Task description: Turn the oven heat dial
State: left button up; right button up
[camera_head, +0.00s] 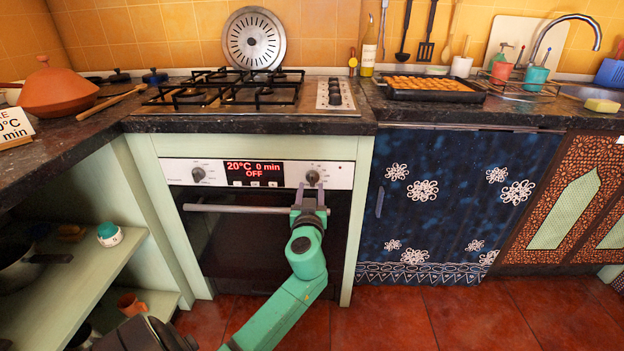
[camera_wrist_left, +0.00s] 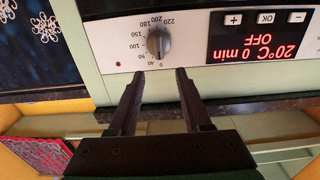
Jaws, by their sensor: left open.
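The oven (camera_head: 270,240) has a white control panel with a knob on each side of a red display (camera_head: 254,173). The display reads 20°C, 0 min, OFF. My left gripper (camera_head: 311,190) is in front of this dial. In the left wrist view its two fingers (camera_wrist_left: 160,72) are open and empty, with tips just short of the dial, one to each side. My right gripper is not in view.
The oven's bar handle (camera_head: 240,208) runs below the panel. A gas hob (camera_head: 230,92) is on the counter above. A baking tray (camera_head: 432,95) of food stands to the right, over a blue flowered curtain (camera_head: 440,190). Open shelves (camera_head: 85,265) are at left.

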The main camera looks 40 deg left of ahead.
aim_at(312, 176)
pick_arm(q)
jog(key=x, duration=0.6)
jog(key=shift+w+a+f, duration=0.1)
jog(key=shift+w+a, duration=0.1)
grip_shut()
jog(key=shift+s+d, duration=0.1)
